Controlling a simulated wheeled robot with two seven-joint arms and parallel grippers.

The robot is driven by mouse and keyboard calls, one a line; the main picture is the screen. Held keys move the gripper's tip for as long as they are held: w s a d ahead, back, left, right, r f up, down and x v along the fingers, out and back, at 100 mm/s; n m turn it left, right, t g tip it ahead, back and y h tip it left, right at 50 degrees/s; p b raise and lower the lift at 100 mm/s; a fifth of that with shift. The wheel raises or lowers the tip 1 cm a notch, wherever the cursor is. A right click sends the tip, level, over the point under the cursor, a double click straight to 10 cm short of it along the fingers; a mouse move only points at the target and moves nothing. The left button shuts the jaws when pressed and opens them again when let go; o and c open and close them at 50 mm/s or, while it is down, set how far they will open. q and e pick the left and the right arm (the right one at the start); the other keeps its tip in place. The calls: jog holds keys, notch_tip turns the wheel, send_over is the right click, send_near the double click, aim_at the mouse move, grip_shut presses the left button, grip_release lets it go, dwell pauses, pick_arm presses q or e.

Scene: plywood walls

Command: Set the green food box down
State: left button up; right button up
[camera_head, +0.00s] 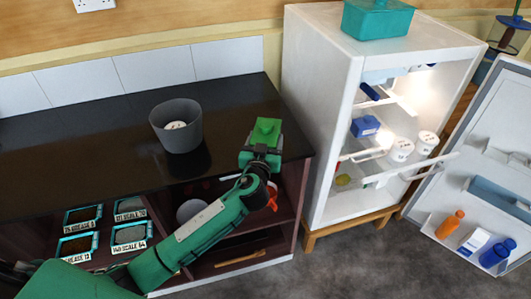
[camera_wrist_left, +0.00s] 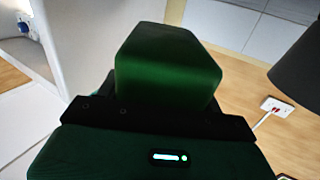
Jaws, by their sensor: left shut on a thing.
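The green food box (camera_head: 266,131) is held in my left gripper (camera_head: 260,157) at the right end of the black counter (camera_head: 90,140). The left gripper is shut on it. In the left wrist view the box (camera_wrist_left: 168,68) fills the middle, in front of the gripper body. I cannot tell whether the box touches the counter or hangs above it. My right gripper is not in view.
A grey pot (camera_head: 177,126) with something white inside stands on the counter, left of the box. An open white fridge (camera_head: 325,120) stands to the right, with a teal box (camera_head: 378,20) on top. Its door (camera_head: 490,150) is swung out. The counter's left part is clear.

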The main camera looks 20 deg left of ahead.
pick_arm(q)
jog(key=shift+f, duration=2.8)
jog(key=shift+f+b, duration=0.15)
jog(key=shift+b, duration=0.3)
jog(key=o, duration=1.6)
jog(key=shift+c, duration=0.2)
